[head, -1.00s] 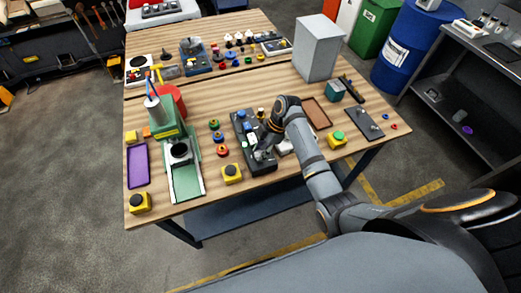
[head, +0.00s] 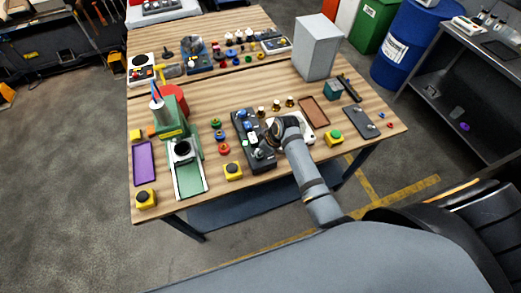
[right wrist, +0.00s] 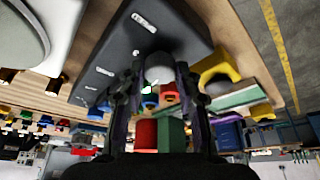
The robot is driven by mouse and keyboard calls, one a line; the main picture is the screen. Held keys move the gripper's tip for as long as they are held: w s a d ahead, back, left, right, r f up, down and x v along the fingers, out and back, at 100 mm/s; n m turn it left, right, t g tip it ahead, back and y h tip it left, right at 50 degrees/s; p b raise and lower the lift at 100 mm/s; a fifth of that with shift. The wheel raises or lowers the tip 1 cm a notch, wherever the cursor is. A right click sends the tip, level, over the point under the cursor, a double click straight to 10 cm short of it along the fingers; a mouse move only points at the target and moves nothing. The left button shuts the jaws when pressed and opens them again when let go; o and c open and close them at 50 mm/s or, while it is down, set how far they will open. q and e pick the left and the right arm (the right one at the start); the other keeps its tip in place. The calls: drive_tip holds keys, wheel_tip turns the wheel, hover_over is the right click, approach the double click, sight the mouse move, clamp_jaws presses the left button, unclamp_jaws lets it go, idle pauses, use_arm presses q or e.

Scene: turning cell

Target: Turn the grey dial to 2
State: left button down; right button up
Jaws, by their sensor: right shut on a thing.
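The grey dial (right wrist: 160,67) sits on a dark control panel with white labels (right wrist: 135,50) in the right wrist view. My right gripper (right wrist: 160,80) has one finger on each side of the dial and is shut on it. Which number the dial points to cannot be read. In the head view the dark panel (head: 240,124) lies mid-table, and my right gripper (head: 264,143) is at its right side, where the wrist hides the dial. My left gripper is not in view.
A green machine (head: 172,135) stands left of the panel. A white plate (head: 307,132) lies right of the wrist. A brown tray (head: 314,112) lies behind.

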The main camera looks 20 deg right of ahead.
drive_tip(key=shift+m+t, duration=0.3)
drive_tip(key=shift+m, duration=0.6)
drive_tip(key=shift+h, duration=0.3)
drive_tip(key=o, duration=1.1)
drive_tip(key=shift+o, duration=0.2)
drive_tip(key=v, duration=1.2)
drive_tip(key=shift+s, duration=0.1)
